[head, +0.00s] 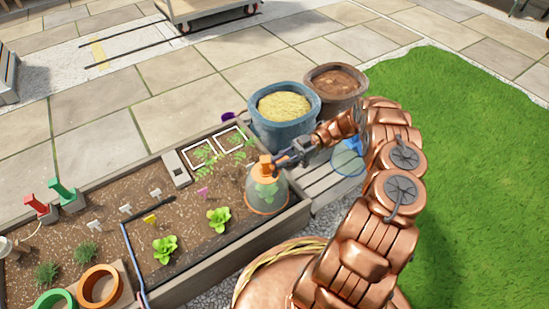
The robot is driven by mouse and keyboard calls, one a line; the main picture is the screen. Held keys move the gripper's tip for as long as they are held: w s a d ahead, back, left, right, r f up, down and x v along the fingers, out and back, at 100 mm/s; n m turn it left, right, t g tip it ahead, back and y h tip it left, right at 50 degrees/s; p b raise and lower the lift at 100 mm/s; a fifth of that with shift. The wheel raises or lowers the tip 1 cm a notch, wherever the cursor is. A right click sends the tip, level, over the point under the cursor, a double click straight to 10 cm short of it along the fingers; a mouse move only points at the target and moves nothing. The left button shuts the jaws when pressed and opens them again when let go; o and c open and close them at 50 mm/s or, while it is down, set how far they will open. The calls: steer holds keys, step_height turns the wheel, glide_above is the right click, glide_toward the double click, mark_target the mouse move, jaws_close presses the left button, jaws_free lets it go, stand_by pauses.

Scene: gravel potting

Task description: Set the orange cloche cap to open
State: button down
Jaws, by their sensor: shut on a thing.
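The orange cloche (266,192) is a clear dome with an orange base ring and an orange cap on top. It stands over a green plant in the right part of the planter bed. My gripper (278,161) reaches in from the right and is shut on the orange cap (265,164) at the dome's top. The fingers partly hide the cap, and I cannot tell its setting from this view.
The wooden planter bed (297,219) holds lettuces (218,219), small markers, a red handle (37,205) and a green handle (62,192). A blue tub (287,127) and a brown tub (337,88) stand behind.

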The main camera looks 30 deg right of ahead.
stand_by(0.5)
steer(key=c, duration=1.1)
jaws_free()
